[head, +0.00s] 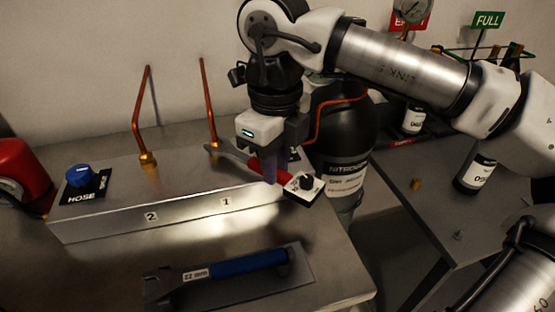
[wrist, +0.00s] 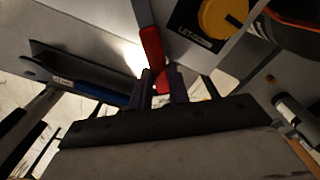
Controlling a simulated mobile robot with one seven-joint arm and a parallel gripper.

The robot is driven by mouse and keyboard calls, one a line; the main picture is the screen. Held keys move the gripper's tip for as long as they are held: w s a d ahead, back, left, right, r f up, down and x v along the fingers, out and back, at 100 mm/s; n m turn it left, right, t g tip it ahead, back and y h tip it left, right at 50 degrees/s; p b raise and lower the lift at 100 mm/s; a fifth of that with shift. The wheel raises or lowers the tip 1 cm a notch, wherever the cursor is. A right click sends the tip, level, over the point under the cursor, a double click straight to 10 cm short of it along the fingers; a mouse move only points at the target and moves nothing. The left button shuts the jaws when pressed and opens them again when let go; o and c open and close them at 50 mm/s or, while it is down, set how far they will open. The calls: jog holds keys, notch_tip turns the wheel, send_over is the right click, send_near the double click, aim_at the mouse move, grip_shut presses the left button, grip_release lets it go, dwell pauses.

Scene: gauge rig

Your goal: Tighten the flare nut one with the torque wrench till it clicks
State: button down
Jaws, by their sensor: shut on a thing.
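The torque wrench (head: 241,159) has a grey open head, a red handle and a white end block with a black knob. My gripper (head: 276,170) is shut on its red handle above the right end of the metal block. The wrench head points left and lies at flare nut one (head: 215,146), the brass nut under the right copper pipe; I cannot tell whether it is seated around the nut. In the wrist view the red handle (wrist: 152,48) runs between my fingers (wrist: 162,82); the wrench head is not clear there. Flare nut two (head: 148,158) stands to the left.
A blue-handled 22 mm wrench (head: 245,263) lies on a grey tray in front of the metal block (head: 185,205). A blue knob (head: 80,175) is at the left. A black nitrogen cylinder (head: 345,140) stands close behind my gripper. A yellow knob (wrist: 220,18) shows in the wrist view.

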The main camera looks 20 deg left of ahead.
aim_at(298, 188)
jog(key=shift+s+a+m+b, duration=0.25)
jog(key=shift+s+m, duration=0.35)
jog(key=shift+s, duration=0.15)
jog(key=shift+s+a+m+b, duration=0.25)
jog(key=shift+s+m, duration=0.35)
jog(key=shift+s, duration=0.1)
dwell(1.1)
jog(key=shift+w+d+n+p, duration=0.2)
jog(key=shift+w+n, duration=0.25)
jog(key=shift+w, duration=0.05)
jog(key=shift+w+d+n+p, duration=0.15)
jog(key=shift+w+d+n, duration=0.05)
jog(key=shift+w+n, duration=0.3)
dwell(0.4)
jog(key=shift+d, duration=0.1)
jog(key=shift+s+d, duration=0.25)
jog(key=shift+d, duration=0.5)
jog(key=shift+s+d, duration=0.25)
jog(key=shift+d, duration=0.5)
jog(key=shift+s+d, duration=0.25)
jog(key=shift+d, duration=0.5)
jog(key=shift+r, duration=0.1)
jog(key=shift+r+p, duration=1.65)
jog(key=shift+r, duration=0.55)
jog(key=shift+d, duration=0.15)
